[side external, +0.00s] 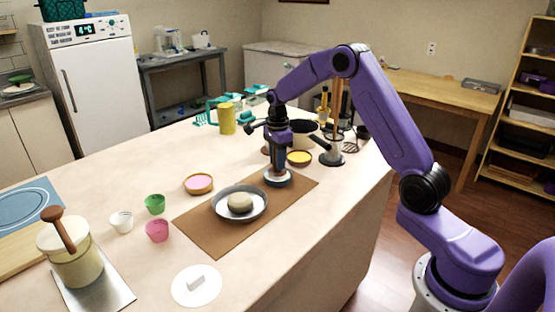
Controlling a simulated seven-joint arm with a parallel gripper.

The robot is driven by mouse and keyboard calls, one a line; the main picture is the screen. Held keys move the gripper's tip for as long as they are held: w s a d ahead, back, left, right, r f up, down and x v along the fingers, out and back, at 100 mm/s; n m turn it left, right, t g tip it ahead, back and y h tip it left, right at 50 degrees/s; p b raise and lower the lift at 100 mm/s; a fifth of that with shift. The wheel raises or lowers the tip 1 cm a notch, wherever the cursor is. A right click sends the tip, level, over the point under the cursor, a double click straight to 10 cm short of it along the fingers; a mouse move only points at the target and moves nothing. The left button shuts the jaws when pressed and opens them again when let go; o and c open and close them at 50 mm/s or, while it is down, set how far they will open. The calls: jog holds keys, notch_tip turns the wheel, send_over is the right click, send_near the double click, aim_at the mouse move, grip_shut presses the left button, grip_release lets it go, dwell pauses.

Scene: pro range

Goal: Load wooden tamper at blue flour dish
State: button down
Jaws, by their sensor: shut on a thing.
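My gripper (277,160) points straight down over the blue flour dish (278,182) and is shut on the wooden tamper. The tamper is almost wholly hidden by the fingers, with its lower end at the dish. I cannot tell whether it touches the flour. The dish is a small, shallow blue-grey bowl with pale contents, at the far part of the brown mat.
A pink-filled dish (199,184) and a yellow-filled dish (299,158) flank the gripper. Small green (155,204), white (121,222) and pink (157,231) cups stand left of the brown mat (210,240). A utensil stand (331,158) is close behind on the right.

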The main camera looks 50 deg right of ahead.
jog(key=shift+r, duration=3.45)
